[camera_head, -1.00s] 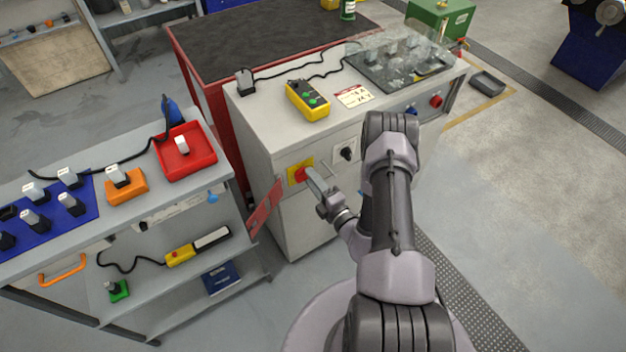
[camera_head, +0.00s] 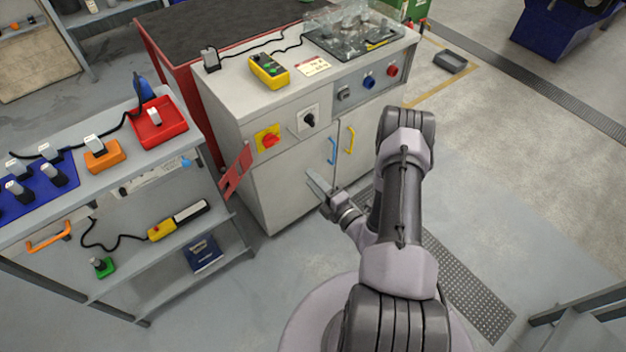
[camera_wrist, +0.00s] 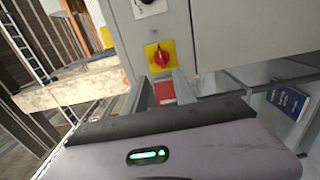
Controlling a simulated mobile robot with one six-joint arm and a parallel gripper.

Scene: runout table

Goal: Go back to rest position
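My gripper (camera_head: 320,188) is in front of the lower front of the grey cabinet (camera_head: 280,190), below the red knob on its yellow plate (camera_head: 268,138). It appears apart from the cabinet and holds nothing that I can see. In the wrist view the two fingers of my gripper (camera_wrist: 162,92) stand apart, with a red panel (camera_wrist: 164,91) showing between them in the background. The red knob (camera_wrist: 160,55) shows beyond the fingertips. My arm is still stretched forward and bent down at the wrist.
A grey shelf cart (camera_head: 75,175) with plugs and a red tray (camera_head: 158,122) stands to the left. The cabinet's black rotary switch (camera_head: 309,120) and blue and yellow handles are close by. Open floor (camera_head: 500,200) lies to the right. A railing (camera_head: 575,310) is at lower right.

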